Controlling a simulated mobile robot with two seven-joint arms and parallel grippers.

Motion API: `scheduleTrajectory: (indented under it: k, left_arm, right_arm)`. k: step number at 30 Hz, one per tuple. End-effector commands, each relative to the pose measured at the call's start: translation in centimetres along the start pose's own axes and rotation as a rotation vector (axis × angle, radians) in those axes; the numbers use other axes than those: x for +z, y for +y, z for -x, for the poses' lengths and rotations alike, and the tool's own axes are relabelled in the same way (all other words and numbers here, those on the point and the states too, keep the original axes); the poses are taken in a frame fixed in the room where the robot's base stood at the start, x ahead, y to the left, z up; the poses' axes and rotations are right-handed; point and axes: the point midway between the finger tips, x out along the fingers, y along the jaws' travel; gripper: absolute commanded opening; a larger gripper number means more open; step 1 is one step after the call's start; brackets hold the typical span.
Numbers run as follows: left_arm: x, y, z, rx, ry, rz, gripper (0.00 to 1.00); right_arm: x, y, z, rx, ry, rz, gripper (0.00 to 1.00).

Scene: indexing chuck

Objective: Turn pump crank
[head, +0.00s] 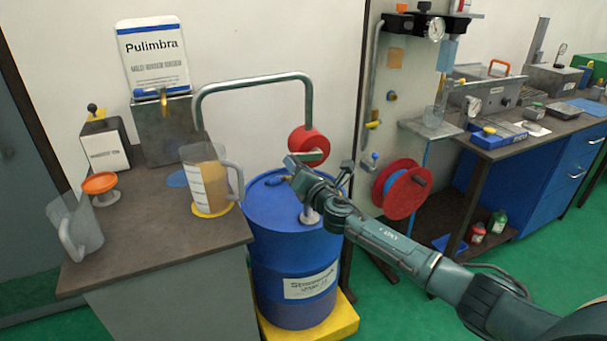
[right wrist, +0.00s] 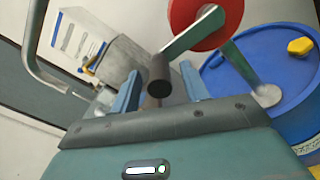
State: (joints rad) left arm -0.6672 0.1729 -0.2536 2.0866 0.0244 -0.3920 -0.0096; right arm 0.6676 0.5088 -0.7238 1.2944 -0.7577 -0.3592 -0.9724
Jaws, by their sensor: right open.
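The pump has a red round body (head: 308,141) on top of a blue drum (head: 290,245), with a grey pipe (head: 250,82) bending over to the left. In the right wrist view the red pump body (right wrist: 196,22) carries a grey crank arm (right wrist: 192,36) with a dark cylindrical handle (right wrist: 158,76) at its end. My right gripper (head: 318,172) is at the pump above the drum's top. Its jaws are open, and in the wrist view the handle appears between the two fingers (right wrist: 160,88). Contact cannot be told. In the head view the gripper largely hides the handle.
A bench (head: 150,215) at left holds a jug of amber liquid (head: 205,182), an empty clear jug (head: 75,228) and an orange dish (head: 99,184). A red hose reel (head: 402,189) stands right of the drum. The drum rests on a yellow base (head: 340,322).

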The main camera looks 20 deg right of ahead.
Motion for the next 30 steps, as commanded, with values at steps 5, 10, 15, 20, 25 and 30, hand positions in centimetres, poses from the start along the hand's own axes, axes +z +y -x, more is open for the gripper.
scheduleTrajectory:
  k: [5,10,15,20,25,30]
  left_arm:
    - [0.0,0.0,0.1,-0.001,-0.005,0.000,0.61]
    - [0.1,-0.1,0.2,-0.003,-0.010,0.000,0.61]
    - [0.2,-0.2,0.1,-0.005,-0.011,0.000,0.61]
    - [0.4,-0.2,0.0,-0.005,-0.011,0.000,0.61]
    - [0.3,-0.2,0.0,-0.004,-0.007,0.000,0.61]
    - [0.1,-0.1,0.0,-0.002,-0.002,0.000,0.61]
  right_arm:
    - [0.0,-0.1,1.6,-0.001,0.001,0.002,0.45]
    - [-0.1,-0.1,4.8,-0.001,0.003,0.002,0.45]
    - [-0.1,-0.1,8.3,0.000,0.004,0.000,0.45]
    - [-0.2,-0.1,11.0,-0.001,0.003,0.001,0.45]
    - [-0.1,-0.1,12.7,-0.001,0.002,0.000,0.45]
    - [-0.1,0.0,13.1,-0.001,0.002,0.000,0.45]
